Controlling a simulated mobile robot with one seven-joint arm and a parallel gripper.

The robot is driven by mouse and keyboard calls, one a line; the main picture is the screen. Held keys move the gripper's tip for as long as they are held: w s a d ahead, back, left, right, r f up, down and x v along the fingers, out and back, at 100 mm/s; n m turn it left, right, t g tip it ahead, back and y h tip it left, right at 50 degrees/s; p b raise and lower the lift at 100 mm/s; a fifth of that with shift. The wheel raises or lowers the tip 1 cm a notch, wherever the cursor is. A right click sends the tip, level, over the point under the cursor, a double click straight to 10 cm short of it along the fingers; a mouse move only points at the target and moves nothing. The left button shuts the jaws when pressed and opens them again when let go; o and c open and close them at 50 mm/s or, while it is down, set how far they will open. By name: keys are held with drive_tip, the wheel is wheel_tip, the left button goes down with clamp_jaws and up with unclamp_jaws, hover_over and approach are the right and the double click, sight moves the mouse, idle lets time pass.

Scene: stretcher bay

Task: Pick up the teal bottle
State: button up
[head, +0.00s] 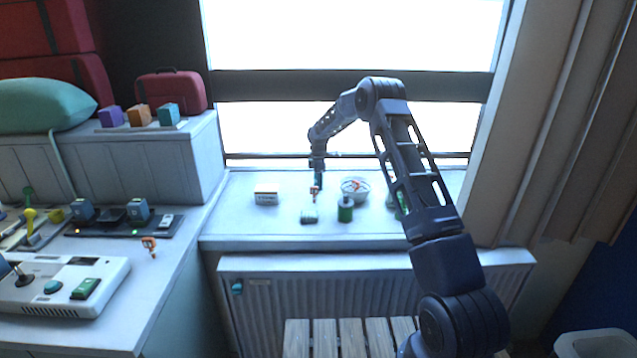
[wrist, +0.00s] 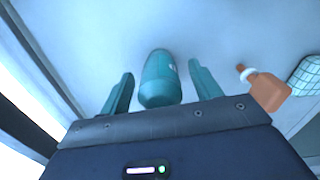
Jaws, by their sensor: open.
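The teal bottle (wrist: 160,82) shows in the wrist view between the two teal fingers of my gripper (wrist: 161,70). A small pale mark shows on its side. The fingers are open, one on each side of it, with a visible gap on both sides. In the head view my gripper (head: 318,181) points down over the white window sill. I cannot tell the bottle apart from the teal fingers there.
A teal gridded item (wrist: 306,75) lies farther right.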

drive_tip(key=c, duration=1.1)
drive_tip(key=shift+r, duration=0.15)
